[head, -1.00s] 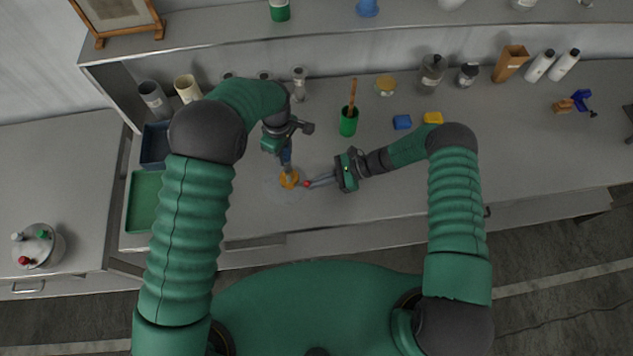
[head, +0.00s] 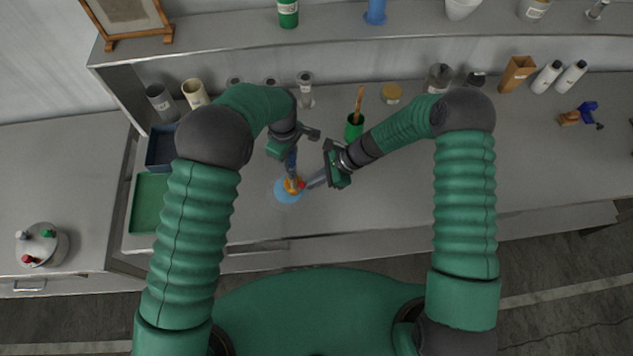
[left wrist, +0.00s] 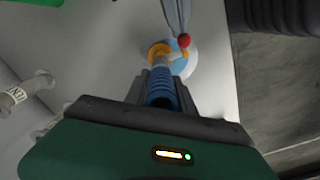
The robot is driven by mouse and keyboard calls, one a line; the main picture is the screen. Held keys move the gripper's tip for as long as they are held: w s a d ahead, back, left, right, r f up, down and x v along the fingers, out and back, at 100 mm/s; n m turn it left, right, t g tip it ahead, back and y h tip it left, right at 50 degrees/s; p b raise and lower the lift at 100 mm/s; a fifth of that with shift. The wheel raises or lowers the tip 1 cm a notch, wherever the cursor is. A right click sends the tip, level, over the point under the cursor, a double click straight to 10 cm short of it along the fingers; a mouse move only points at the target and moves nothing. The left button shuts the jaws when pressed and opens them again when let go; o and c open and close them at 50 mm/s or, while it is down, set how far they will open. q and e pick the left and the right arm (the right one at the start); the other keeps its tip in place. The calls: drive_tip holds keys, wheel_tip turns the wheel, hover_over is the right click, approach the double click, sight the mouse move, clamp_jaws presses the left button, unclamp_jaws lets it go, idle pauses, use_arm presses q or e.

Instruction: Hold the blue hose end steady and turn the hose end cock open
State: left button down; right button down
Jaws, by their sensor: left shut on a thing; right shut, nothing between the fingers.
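The blue hose end (head: 291,161) hangs down and also shows in the left wrist view (left wrist: 161,90). My left gripper (head: 290,152) is shut on it from above. At its lower end is the orange cock (head: 291,185), seen as an orange ring and lever in the left wrist view (left wrist: 160,50). A red knob (head: 301,185) ends the lever, red also in the left wrist view (left wrist: 184,41). My right gripper (head: 314,181) is shut and empty, its fingertips at the knob; I cannot tell whether they touch. A round blue patch (head: 283,196), perhaps liquid in a clear dish, lies below.
A green cup (head: 354,128) with a wooden handle stands behind my right gripper. A green tray (head: 149,200) and a dark blue bin (head: 161,146) are at the left. Bottles and jars line the back.

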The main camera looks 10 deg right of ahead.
drive_tip(key=shift+a+r, duration=0.3)
drive_tip(key=shift+a, duration=0.05)
drive_tip(key=shift+a+r, duration=0.1)
drive_tip(key=shift+a, duration=0.05)
idle(0.4)
